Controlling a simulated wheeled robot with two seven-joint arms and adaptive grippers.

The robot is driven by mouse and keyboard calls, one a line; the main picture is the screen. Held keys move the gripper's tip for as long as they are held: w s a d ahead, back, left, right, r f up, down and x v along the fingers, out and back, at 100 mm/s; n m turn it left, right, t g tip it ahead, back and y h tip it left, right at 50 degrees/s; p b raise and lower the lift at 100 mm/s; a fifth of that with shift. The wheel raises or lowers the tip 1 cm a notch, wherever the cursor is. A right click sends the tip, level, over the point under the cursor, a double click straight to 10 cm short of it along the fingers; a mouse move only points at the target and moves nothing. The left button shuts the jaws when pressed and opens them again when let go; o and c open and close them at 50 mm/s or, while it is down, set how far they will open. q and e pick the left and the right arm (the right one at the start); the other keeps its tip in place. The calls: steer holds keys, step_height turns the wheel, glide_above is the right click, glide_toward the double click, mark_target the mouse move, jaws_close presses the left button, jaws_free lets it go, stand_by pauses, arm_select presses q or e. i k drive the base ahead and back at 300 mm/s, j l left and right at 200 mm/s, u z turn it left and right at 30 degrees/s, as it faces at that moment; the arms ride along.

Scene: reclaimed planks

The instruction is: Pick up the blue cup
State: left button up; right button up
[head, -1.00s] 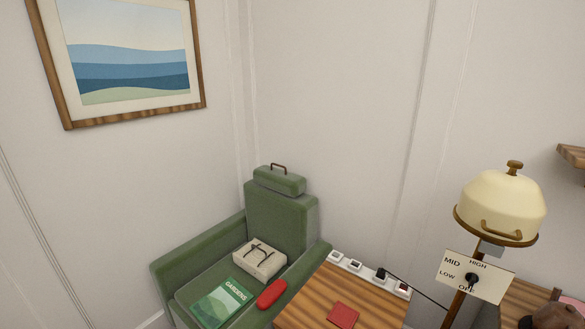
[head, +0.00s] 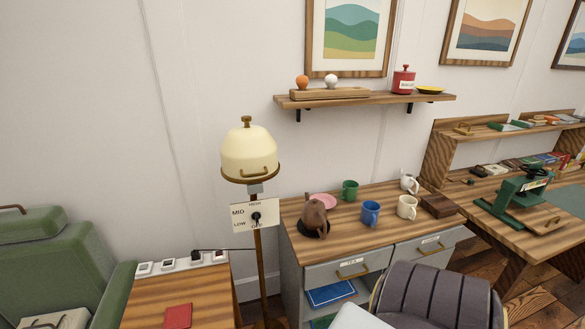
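The blue cup (head: 370,213) stands upright on the wooden top of a grey drawer cabinet (head: 290,228), near its front edge. A green cup (head: 350,190) stands behind it and a cream cup (head: 406,206) stands to its right. A brown pot or kettle (head: 315,216) on a dark base is to its left. Neither of my grippers shows in the head view.
A floor lamp (head: 249,152) with a dial plate stands left of the cabinet. A dark padded chair (head: 438,296) stands in front of the cabinet's right part.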

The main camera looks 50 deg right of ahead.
mark_target(371, 216)
steer(key=z, duration=2.4)
